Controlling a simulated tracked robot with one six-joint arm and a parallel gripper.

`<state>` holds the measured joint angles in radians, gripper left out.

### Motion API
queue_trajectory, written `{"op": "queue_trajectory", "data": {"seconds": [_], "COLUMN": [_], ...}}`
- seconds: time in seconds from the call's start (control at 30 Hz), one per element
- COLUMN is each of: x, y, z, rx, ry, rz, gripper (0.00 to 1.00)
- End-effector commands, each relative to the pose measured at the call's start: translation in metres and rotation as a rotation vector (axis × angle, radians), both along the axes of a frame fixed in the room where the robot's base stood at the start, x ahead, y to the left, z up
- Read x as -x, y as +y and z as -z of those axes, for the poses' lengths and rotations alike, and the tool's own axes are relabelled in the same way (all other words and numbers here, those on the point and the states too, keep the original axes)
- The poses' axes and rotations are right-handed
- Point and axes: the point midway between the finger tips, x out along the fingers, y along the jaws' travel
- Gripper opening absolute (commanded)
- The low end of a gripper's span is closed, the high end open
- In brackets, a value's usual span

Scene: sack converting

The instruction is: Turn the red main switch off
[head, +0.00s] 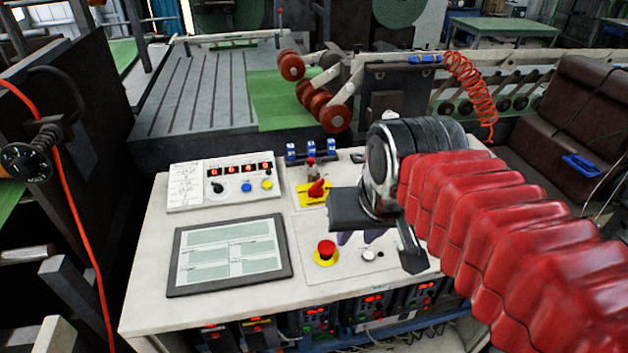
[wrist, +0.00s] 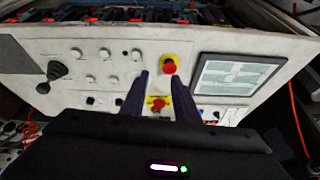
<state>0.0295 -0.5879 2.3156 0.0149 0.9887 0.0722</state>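The red main switch (head: 317,189) sits on a yellow plate on the white console top, behind the emergency stop. Its red handle looks slanted in the head view. In the wrist view the switch (wrist: 158,103) shows in the gap between my two dark purple fingers. My gripper (head: 360,238) is open and empty, above the console to the right of and nearer than the switch in the head view. The fingers (wrist: 159,76) are spread apart in the wrist view. Their height above the panel is hard to tell.
A red emergency stop (head: 326,250) on a yellow ring stands close to my fingers. A tablet-like screen (head: 229,254) lies to the left. A control box (head: 222,182) with red digits and knobs stands behind it. Blue-topped parts (head: 312,151) line the console's back edge.

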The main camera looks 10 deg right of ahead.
Motion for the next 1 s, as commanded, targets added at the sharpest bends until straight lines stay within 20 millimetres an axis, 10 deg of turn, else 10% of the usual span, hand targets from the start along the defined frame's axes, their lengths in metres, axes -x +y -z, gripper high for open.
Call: {"op": "queue_trajectory", "data": {"seconds": [1.0], "x": [-0.168], "y": [0.001], "z": [-0.056], "rx": [-0.112], "ry": [0.232], "rz": [0.353], "gripper": [0.28]}}
